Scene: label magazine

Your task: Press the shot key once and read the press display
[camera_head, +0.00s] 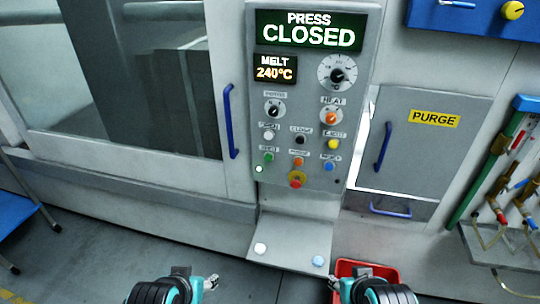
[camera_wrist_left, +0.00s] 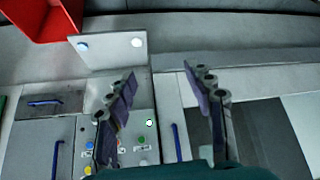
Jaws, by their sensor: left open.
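The press display (camera_head: 309,30) reads PRESS CLOSED in large lit letters at the top of the grey control panel (camera_head: 262,190). Below sit white, black and yellow keys, then green (camera_head: 268,157), orange (camera_head: 298,162) and blue (camera_head: 328,163) keys; their lower-row labels are too small to read surely. A red and yellow knob (camera_head: 297,179) is under them. My left gripper (camera_head: 197,278) is low in front of the machine, apart from the panel. In the left wrist view its fingers (camera_wrist_left: 159,72) are spread and empty. My right gripper (camera_head: 345,279) is at the lower edge; its jaws are unclear.
The MELT display (camera_head: 275,68) reads 240°C. A metal shelf (camera_head: 290,232) with two round pads juts out below the panel. A red bin (camera_head: 385,272) stands on the floor beside it. Blue handles (camera_head: 229,120) project from the doors. Air before the panel is clear.

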